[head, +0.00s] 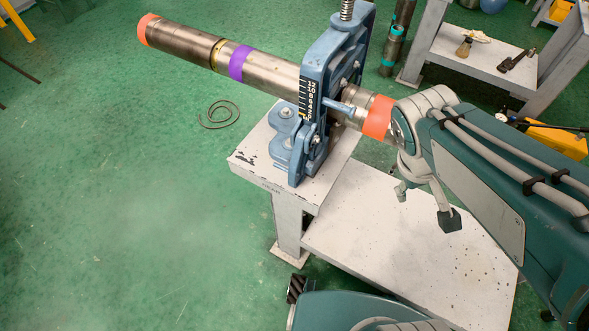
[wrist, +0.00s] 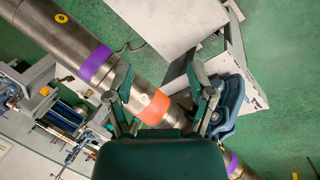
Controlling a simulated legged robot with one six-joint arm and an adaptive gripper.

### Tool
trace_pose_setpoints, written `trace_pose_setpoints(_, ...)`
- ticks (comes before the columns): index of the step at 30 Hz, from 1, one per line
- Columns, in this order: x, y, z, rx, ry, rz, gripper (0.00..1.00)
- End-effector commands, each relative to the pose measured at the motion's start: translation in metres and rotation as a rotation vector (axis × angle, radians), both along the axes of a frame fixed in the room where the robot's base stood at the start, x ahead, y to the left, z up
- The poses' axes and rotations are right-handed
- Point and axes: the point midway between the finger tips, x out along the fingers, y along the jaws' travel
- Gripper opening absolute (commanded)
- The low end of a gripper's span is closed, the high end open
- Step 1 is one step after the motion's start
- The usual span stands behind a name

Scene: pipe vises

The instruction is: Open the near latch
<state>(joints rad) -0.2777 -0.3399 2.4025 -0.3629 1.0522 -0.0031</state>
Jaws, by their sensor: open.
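The near vise (head: 335,70) is a blue pipe vise clamped around a long steel pipe (head: 275,72), on a white stand whose front edge seems to read "NEAR". A blue latch part with bolts (head: 285,120) sits low on the vise's left side, and a short blue rod (head: 338,106) sticks out of its face. I cannot tell whether the latch is closed. My gripper (head: 425,205) is open and empty, right of the vise and below the pipe. In the wrist view my gripper (wrist: 160,78) spans the pipe's orange band (wrist: 153,107), with the vise (wrist: 230,100) beside its right finger. Contact is unclear.
The white stand (head: 335,185) has a lower shelf (head: 400,255) below my gripper. A white bench (head: 475,55) with tools stands at the back right. A yellow object (head: 560,140) lies at the right. Green floor at the left is mostly clear, except for a coil (head: 218,114).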

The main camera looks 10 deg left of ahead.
Motion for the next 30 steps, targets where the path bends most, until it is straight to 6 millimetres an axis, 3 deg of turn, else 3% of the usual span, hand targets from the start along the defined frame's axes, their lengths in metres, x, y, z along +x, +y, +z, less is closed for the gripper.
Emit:
trace_pose_setpoints(17, 0.054, 0.054, -0.065, -0.606, 0.308, 0.533, 0.70)
trace_pose_setpoints(30, 0.082, 0.136, -0.125, -1.109, 0.368, 0.960, 0.70)
